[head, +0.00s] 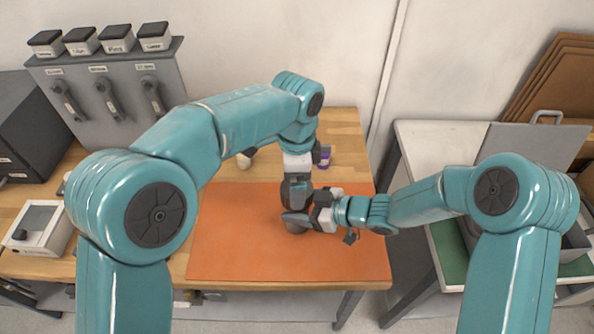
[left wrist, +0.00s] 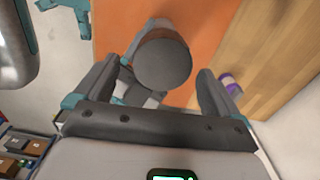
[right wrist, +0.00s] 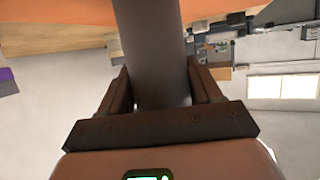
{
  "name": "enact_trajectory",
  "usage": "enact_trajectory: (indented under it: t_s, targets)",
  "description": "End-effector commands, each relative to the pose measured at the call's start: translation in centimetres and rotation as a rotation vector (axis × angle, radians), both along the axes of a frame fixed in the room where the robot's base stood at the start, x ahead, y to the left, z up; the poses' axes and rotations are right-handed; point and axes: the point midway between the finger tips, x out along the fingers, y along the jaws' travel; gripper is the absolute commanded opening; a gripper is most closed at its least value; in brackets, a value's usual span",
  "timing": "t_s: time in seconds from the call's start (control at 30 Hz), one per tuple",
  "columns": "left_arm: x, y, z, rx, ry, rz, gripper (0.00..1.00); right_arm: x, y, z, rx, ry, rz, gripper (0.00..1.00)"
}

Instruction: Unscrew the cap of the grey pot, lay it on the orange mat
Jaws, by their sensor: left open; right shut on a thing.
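The grey pot (head: 295,226) is over the orange mat (head: 230,240), partly hidden by my grippers; I cannot tell whether it touches the mat. Its round dark grey cap (left wrist: 163,63) faces the left wrist camera. My left gripper (head: 297,203) points down from above, with its open fingers apart on both sides of the cap in the left wrist view (left wrist: 156,68). My right gripper (head: 312,217) comes from the right and is shut on the pot's side. In the right wrist view the grey pot wall (right wrist: 153,45) stands between the fingers (right wrist: 160,85).
A purple-and-white container (head: 325,156) and a small pale object (head: 246,159) stand behind the mat on the wooden bench (head: 345,125). The mat's left and front areas are clear.

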Motion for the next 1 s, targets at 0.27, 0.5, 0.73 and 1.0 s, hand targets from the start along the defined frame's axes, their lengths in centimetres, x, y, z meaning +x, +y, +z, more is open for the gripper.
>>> enact_trajectory:
  t_s: [0.27,0.5,0.73,1.0]
  targets:
    - [0.1,0.2,1.5,-0.006,0.013,-0.609,0.97,-0.1,0.1,-0.1,0.001,0.002,0.002,0.0]
    - [0.2,0.0,2.9,-0.012,-0.002,-0.854,0.97,-0.1,0.1,-0.1,0.001,0.002,0.003,0.0]
    - [0.2,-0.2,0.4,-0.013,-0.005,-0.852,0.97,-0.1,0.1,-0.1,0.001,0.002,0.003,0.0]
    - [0.3,-0.2,-3.7,-0.012,-0.008,-0.849,0.97,-0.1,0.1,-0.1,0.001,0.002,0.003,0.0]
